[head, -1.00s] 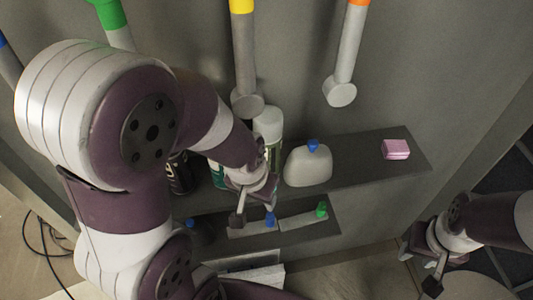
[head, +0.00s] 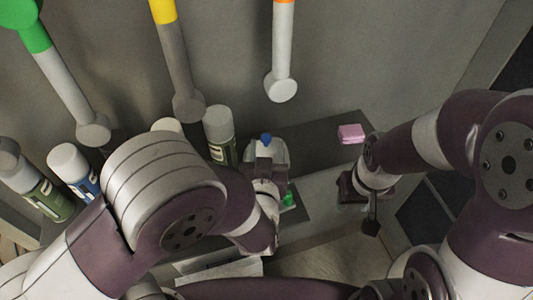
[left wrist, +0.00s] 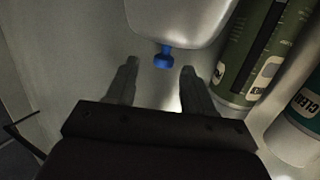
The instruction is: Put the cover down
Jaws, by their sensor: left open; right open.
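I cannot make out a cover in either view. My left gripper (head: 265,172) is beside the white jug with a blue cap (head: 281,150) on the shelf and partly hides it. In the left wrist view, my left gripper (left wrist: 158,80) is open, with nothing between its fingers. The jug (left wrist: 180,22) and its blue cap (left wrist: 163,57) appear just past the fingertips; whether they touch is unclear. My right gripper (head: 362,210) is open and empty, to the right of the shelf.
A pink block (head: 351,133) lies on the shelf (head: 325,150). Spray cans stand to the left, including a green one (head: 220,135) and a blue one (head: 75,170). Handles with green, yellow and orange bands (head: 283,50) hang above. Floor shows at the lower right.

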